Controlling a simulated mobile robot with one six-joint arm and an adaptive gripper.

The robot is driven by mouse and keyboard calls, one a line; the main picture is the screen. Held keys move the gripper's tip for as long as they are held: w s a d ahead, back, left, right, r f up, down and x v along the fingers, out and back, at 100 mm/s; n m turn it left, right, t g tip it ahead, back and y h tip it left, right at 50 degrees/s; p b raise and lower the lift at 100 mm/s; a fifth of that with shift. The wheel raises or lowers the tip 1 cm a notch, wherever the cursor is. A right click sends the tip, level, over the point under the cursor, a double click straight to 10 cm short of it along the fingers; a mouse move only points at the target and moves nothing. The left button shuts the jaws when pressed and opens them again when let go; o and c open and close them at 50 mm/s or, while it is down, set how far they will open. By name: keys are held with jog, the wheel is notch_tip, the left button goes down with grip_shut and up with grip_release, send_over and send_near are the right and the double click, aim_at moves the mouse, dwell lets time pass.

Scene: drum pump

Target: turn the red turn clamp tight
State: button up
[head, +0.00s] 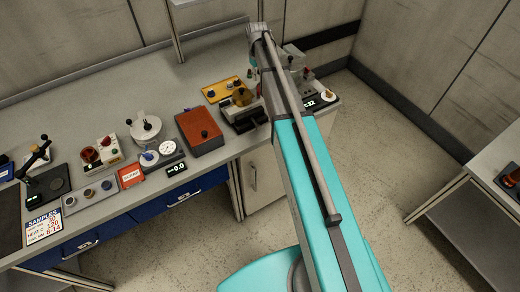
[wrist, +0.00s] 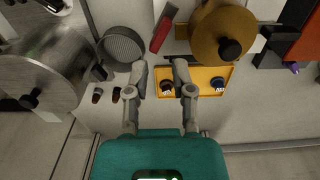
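A narrow red bar (wrist: 163,28), which looks like the red turn clamp, lies near the top middle of the wrist view, slanting beside a brass drum (wrist: 222,32). My gripper (wrist: 160,63) is open, with its two fingertips apart and nothing visible between them. In the picture the fingertips are just below the red bar, and I cannot tell their height above it. They border a yellow plate (wrist: 215,88) with black knobs.
A big silver cylinder (wrist: 45,75) and a dark round mesh basket (wrist: 122,45) stand left of my gripper in the wrist view. An orange-red box (head: 200,132) stands left of the drum in the head view. Several devices crowd the bench.

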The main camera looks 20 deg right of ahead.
aim_at(258, 91)
jog(key=shift+r+p, duration=3.45)
jog(key=shift+r, duration=0.3)
jog(key=s+a+f+m+b, duration=0.1)
jog(key=s+a+f+b, duration=0.2)
jog(key=s+f+b, duration=0.7)
jog(key=s+a+f+m+b, duration=0.2)
jog(key=s+a+f+b, duration=0.2)
jog(key=s+f+b, duration=0.6)
jog(key=s, duration=0.8)
jog(key=shift+s+a, duration=0.2)
jog(key=shift+a, duration=0.05)
jog(key=shift+o, duration=0.2)
jog(key=shift+o, duration=1.2)
